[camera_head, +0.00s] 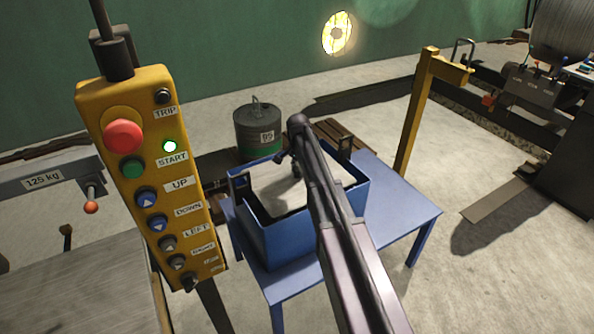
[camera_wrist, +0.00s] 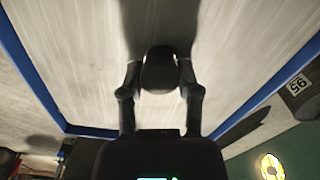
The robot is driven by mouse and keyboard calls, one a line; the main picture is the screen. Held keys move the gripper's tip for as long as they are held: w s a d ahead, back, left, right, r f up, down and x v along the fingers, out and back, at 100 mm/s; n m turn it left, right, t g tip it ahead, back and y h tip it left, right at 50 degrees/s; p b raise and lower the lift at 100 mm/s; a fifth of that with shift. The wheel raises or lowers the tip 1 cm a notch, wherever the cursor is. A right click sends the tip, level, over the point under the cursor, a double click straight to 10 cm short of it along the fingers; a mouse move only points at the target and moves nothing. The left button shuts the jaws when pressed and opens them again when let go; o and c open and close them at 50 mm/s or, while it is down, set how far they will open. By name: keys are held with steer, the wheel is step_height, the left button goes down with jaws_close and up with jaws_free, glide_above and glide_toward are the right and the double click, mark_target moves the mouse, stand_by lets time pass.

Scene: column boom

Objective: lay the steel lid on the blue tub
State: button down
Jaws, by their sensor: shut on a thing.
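The blue tub (camera_head: 300,240) stands on a blue table (camera_head: 395,205). The steel lid (camera_head: 268,188) is a pale grey sheet within the tub's outline in the head view, partly hidden by my arm. In the wrist view the brushed lid (camera_wrist: 70,60) fills most of the picture, with the tub's blue rim (camera_wrist: 30,75) along its edges. My gripper (camera_wrist: 160,82) is shut on the lid's dark knob (camera_wrist: 160,66). In the head view my gripper (camera_head: 295,168) is small and dark above the lid. I cannot tell whether the lid rests on the tub.
A yellow push-button pendant (camera_head: 150,180) hangs at the left, near the camera. A dark drum (camera_head: 259,135) stands behind the tub. A yellow post (camera_head: 415,110) rises behind the table at right. The table's right side is clear.

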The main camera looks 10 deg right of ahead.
steer(key=shift+f, duration=0.2)
steer(key=shift+c, duration=1.3)
jaws_free()
steer(key=shift+r, duration=0.1)
steer(key=shift+o, duration=0.2)
